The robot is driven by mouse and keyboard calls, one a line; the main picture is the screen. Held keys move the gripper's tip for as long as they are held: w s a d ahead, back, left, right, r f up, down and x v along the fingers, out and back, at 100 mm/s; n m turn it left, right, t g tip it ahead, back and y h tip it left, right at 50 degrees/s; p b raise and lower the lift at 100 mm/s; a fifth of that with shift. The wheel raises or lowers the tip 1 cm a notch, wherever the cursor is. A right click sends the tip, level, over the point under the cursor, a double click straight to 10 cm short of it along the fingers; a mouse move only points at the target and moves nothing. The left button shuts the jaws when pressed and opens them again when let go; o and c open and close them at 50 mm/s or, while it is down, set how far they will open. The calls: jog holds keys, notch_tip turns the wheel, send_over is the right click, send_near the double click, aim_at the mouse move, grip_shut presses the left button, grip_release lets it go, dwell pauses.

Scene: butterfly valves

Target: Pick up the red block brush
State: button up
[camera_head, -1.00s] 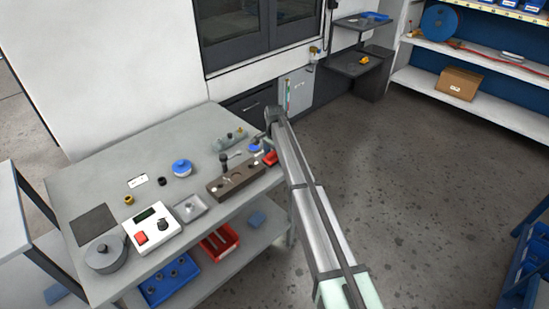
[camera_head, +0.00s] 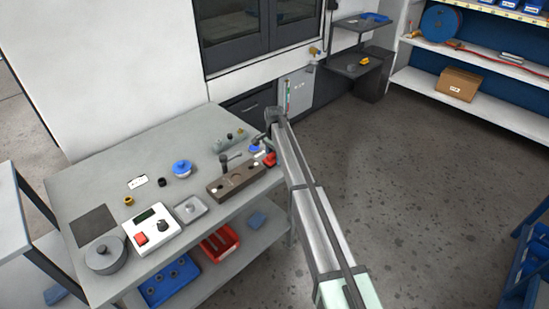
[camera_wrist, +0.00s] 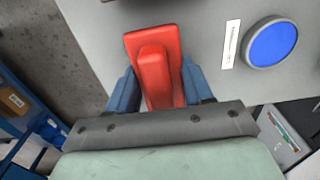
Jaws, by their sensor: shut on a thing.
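The red block brush (camera_wrist: 155,66) lies between the two fingers of my gripper (camera_wrist: 156,90) in the wrist view. The blue-grey fingers press on its two sides, and my gripper is shut on it. The brush is over the corner of the grey tabletop; I cannot tell whether it still touches the top. In the head view the brush (camera_head: 270,159) is a small red patch at the table's right end, partly hidden by my arm.
A round blue-topped thing (camera_wrist: 271,44) and a white label (camera_wrist: 230,44) sit beside the brush. A brown block with holes (camera_head: 236,180) stands to its left on the grey table (camera_head: 110,176). The table edge is close by, with open floor (camera_head: 430,200) to the right.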

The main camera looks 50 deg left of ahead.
jog(key=shift+r, duration=0.15)
notch_tip(320, 180, up, 10)
jog(key=shift+f, duration=0.15)
dwell(0.3)
jog(key=o, duration=0.5)
jog(key=c, duration=0.4)
jog(key=shift+o, duration=0.2)
jog(key=s+a+n, duration=0.1)
jog(key=s+a, duration=0.4)
jog(key=s, duration=0.4)
jog(key=s+d, duration=0.2)
jog(key=s, duration=0.6)
jog(key=s+d+r+m, duration=0.1)
jog(key=s, duration=0.6)
jog(key=shift+s+d+r, duration=0.15)
jog(key=shift+s+d, duration=0.25)
